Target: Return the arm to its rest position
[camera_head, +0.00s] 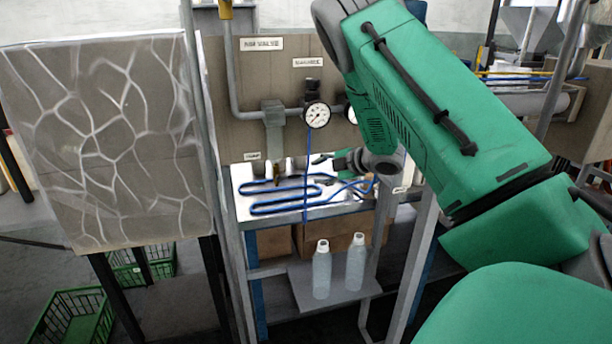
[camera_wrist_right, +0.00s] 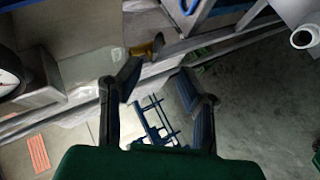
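My green right arm (camera_head: 450,95) comes in from the right of the head view, rises, and folds down towards the bench. My right gripper (camera_head: 318,162) is small there, near the bench top in front of the pipework panel. The right wrist view shows the right gripper (camera_wrist_right: 158,84) with its two dark fingers spread apart and nothing between them. My left arm and left gripper are not in view.
A pressure gauge (camera_head: 317,115) sits on the panel's pipe. Blue tubing (camera_head: 285,206) lies on the bench. Two pale bottles (camera_head: 321,272) (camera_head: 355,266) stand on a lower shelf. A patterned grey board (camera_head: 105,140) stands left, with green crates (camera_head: 72,312) below. A post (camera_head: 205,180) rises beside it.

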